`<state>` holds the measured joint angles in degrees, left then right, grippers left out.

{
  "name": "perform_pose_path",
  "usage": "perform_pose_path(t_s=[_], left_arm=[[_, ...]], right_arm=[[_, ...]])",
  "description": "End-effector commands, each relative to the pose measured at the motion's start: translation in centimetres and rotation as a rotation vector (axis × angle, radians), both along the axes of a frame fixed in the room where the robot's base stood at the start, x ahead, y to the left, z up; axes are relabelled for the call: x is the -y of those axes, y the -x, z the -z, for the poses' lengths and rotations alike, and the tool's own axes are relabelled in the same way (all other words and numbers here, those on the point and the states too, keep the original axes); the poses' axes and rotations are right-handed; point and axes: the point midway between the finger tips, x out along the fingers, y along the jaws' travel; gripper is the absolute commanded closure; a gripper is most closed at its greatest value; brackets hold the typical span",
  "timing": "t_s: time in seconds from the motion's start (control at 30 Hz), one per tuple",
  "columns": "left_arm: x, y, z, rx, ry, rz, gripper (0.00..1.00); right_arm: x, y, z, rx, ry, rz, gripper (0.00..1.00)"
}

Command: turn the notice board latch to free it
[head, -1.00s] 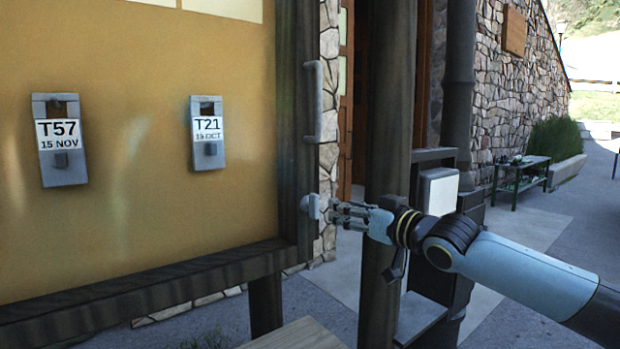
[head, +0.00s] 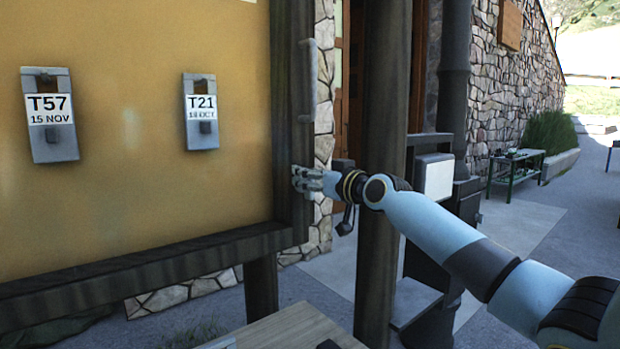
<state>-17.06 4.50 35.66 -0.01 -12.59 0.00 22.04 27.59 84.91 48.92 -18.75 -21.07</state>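The notice board (head: 150,190) has a yellow face in a dark wooden frame and fills the left of the head view. Its latch sits low on the right frame post and is now hidden behind my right gripper's fingers. My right gripper (head: 300,179) is at that spot, its fingertips against or just in front of the post. I cannot tell whether the fingers are closed on the latch. A long grey handle (head: 309,85) runs up the same post above the gripper. My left gripper is not in view.
Two grey tag holders hang on the board, T57 (head: 49,115) and T21 (head: 201,112). A wooden table top (head: 285,330) is below the board. A dark post (head: 384,120) and a grey box (head: 434,177) stand right of the board, close to my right arm.

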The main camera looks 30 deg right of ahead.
Motion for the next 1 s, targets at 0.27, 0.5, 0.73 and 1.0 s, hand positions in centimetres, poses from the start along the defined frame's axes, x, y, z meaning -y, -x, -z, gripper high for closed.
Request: perform_pose_path(t_s=[0.27, 0.5, 0.73, 1.0], left_arm=[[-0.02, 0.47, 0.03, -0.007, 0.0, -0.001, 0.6], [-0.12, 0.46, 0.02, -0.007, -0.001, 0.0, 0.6], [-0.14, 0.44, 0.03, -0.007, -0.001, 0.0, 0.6], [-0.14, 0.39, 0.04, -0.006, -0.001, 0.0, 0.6]], right_arm=[[0.01, 0.02, 0.02, 0.0, 0.0, 0.0, 0.73], [0.05, 0.03, 0.0, 0.0, 0.002, 0.001, 1.0], [0.07, 0.02, 0.0, 0.0, 0.002, 0.001, 1.0], [0.15, 0.02, 0.01, -0.002, -0.022, 0.002, 1.0]])
